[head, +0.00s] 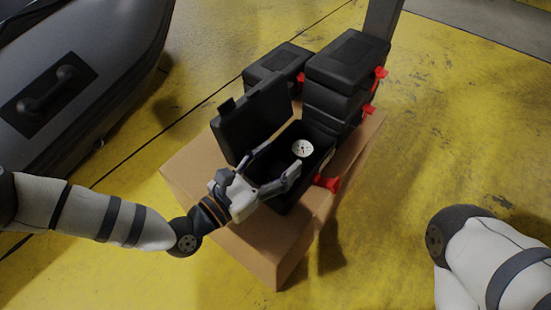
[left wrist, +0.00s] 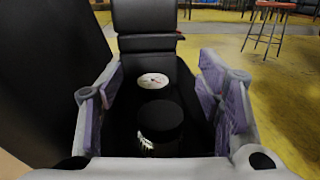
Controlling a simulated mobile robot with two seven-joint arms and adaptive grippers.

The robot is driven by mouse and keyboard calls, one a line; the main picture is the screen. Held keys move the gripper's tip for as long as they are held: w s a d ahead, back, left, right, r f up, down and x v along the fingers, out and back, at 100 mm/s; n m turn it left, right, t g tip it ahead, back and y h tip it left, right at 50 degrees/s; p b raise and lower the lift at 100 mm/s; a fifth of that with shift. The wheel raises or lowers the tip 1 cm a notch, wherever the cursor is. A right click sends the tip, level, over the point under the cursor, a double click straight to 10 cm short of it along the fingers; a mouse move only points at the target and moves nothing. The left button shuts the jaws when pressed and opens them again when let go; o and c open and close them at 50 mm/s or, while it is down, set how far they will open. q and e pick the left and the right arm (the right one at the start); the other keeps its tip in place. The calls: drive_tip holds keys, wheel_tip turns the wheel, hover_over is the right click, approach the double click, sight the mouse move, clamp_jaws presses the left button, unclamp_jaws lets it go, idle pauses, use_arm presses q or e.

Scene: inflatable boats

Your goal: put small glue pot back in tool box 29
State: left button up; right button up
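The open black tool box (head: 262,161) stands on a cardboard box, its lid (head: 253,117) raised on the left. My left gripper (head: 262,174) is at the tool box's near side, fingers spread. In the left wrist view, a dark round pot with a black lid (left wrist: 159,119), seemingly the small glue pot, sits low between the open fingers (left wrist: 161,72), with clear gaps on both sides. It appears to be inside the dark box; I cannot make out its base. The head view does not show it clearly. My right gripper is out of frame.
A white-faced round gauge (head: 302,148) lies in the tool box, beyond the pot. Several closed black cases with red latches (head: 346,60) stand behind on the cardboard box (head: 262,242). A grey inflatable boat (head: 95,70) is at left.

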use_arm(q)
drive_tip(key=shift+r, duration=0.85)
drive_tip(key=p+v, duration=0.3)
drive_tip(key=v, duration=0.9)
drive_tip(key=shift+f, duration=0.2)
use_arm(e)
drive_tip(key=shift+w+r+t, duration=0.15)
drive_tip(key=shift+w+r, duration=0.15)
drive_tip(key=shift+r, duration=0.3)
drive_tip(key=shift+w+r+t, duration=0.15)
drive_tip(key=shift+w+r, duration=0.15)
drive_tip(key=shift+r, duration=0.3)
use_arm(q)
drive_tip(key=shift+s, duration=0.15)
